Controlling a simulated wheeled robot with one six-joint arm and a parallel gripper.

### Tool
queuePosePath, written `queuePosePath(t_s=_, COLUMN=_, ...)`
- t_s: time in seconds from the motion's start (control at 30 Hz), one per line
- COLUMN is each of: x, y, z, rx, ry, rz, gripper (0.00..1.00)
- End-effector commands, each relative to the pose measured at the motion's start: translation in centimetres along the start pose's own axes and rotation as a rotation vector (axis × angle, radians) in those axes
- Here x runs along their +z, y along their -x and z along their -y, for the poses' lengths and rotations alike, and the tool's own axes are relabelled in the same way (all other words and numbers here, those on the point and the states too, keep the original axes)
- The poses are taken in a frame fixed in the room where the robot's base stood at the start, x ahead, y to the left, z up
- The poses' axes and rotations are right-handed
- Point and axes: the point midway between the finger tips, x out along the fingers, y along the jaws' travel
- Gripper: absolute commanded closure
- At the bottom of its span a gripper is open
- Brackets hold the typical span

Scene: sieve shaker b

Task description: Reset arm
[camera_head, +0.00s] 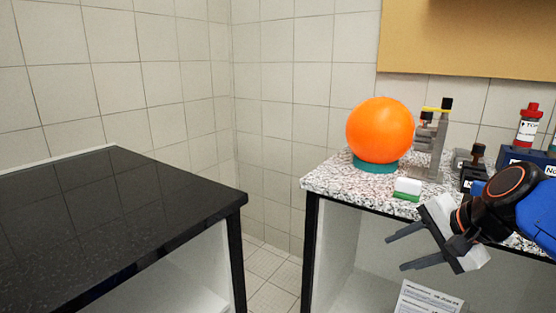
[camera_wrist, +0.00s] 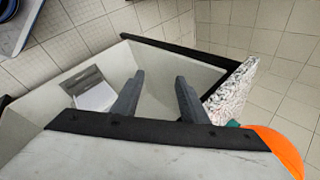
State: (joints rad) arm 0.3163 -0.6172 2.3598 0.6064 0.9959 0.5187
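My gripper (camera_head: 395,252) is at the right in the head view, in front of the speckled counter's front edge and below its top. Its two dark fingers point left and stand apart with nothing between them. In the wrist view the fingers (camera_wrist: 160,95) are also spread and empty, with the open shelf space under the counter behind them. My blue arm comes in from the right edge of the head view.
The speckled counter (camera_head: 330,178) holds an orange ball (camera_head: 379,130) on a teal ring, a green-and-white block (camera_head: 407,189), a metal stand (camera_head: 435,140) and a red-capped bottle (camera_head: 528,127). A black-topped bench (camera_head: 110,215) stands left. A floor gap separates them.

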Motion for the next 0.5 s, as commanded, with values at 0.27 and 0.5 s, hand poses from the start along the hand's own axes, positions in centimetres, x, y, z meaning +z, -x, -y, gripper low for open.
queuePosePath(t_s=0.27, x=3.2, y=-1.3, z=-8.8, rx=0.243, ry=0.657, rz=-0.016, gripper=0.60)
queuePosePath(t_s=0.5, x=3.1, y=-1.4, z=-13.0, rx=0.377, ry=1.046, rz=-0.016, gripper=0.60)
